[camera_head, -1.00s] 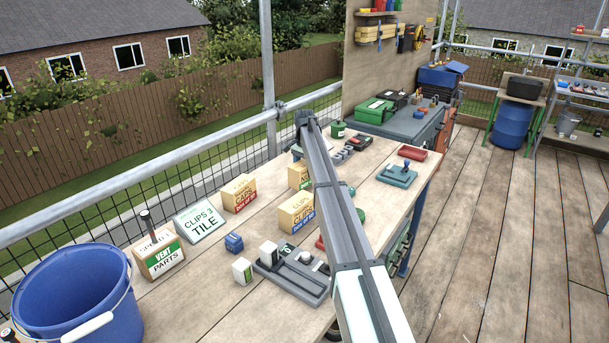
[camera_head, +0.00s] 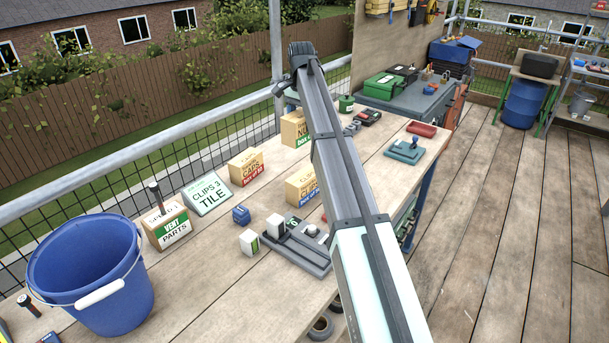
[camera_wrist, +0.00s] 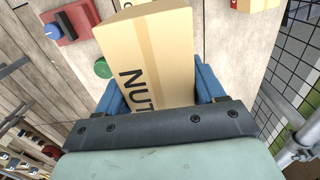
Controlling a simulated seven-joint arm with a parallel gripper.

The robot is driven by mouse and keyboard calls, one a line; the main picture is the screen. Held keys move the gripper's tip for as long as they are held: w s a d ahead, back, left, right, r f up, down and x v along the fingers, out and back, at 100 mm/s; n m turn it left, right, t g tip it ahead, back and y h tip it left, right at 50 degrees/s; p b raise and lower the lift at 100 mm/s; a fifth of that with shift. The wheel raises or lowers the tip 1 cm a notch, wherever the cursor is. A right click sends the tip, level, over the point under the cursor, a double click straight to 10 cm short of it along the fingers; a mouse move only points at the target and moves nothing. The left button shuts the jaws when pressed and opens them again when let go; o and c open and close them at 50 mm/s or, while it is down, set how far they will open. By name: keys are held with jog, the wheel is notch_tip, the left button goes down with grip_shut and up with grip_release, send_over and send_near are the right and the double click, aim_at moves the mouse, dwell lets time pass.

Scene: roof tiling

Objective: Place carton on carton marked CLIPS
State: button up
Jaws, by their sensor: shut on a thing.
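A tan carton with dark lettering starting "NUT" (camera_wrist: 150,45) fills the middle of the wrist view. My gripper (camera_wrist: 158,82) is shut on it, a blue finger on either side. In the head view the same carton (camera_head: 292,127) shows left of my arm, seemingly raised above the bench; my arm hides the fingers there.
A CLIPS 3 TILE sign (camera_head: 208,195), a VENT PARTS box (camera_head: 167,226) and a blue bucket (camera_head: 92,270) stand along the left. A grey tray (camera_head: 298,246) with small items lies in front of the cartons.

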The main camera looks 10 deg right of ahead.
jog(key=s, duration=0.4)
send_over(304, 175)
jog(key=shift+w+f, duration=0.15)
jog(key=shift+f, duration=5.25)
jog(key=shift+f, duration=0.2)
jog(key=o, duration=1.4)
notch_tip(304, 175, up, 12)
jog(key=shift+r, duration=0.2)
jog(key=shift+o, duration=0.6)
jog(key=shift+d, duration=0.1)
